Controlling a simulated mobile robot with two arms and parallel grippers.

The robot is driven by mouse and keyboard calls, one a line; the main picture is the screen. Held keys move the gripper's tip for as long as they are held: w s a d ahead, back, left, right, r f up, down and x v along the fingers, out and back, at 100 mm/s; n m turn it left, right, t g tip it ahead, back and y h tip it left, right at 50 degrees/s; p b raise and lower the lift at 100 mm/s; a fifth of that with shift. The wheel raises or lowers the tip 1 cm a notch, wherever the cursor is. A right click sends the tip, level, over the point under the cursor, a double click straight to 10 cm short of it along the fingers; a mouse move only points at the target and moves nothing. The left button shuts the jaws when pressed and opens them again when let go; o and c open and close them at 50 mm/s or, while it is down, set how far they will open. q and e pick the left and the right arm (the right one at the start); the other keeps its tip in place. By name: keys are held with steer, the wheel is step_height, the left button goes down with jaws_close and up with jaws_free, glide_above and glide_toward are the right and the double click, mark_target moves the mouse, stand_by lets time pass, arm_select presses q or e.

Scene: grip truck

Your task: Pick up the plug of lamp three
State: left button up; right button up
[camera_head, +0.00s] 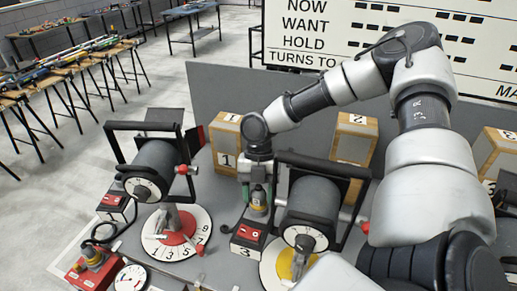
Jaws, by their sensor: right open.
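A plug (259,199) with a grey body and a yellowish lower part stands upright near the red-topped box marked 3 (246,238). A dark cable runs from it towards that box. My right gripper (258,182) points down directly over the plug, its fingers at the plug's upper part. The gripper is open; whether the fingers touch the plug is too small to tell. My left gripper is not in view. Wooden lamp boxes marked 1 (225,140) and 2 (354,140) stand behind, with a third (496,152) partly hidden by my right arm.
Dark drums in black frames stand left (155,170) and right (313,205) of the plug, close to the gripper. A similar plug (95,256) sits on a red box at the lower left. A grey panel (205,90) stands behind the lamp boxes.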

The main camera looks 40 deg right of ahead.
steer(key=c, duration=0.7)
steer(key=shift+r, duration=0.15)
steer(key=shift+c, duration=0.2)
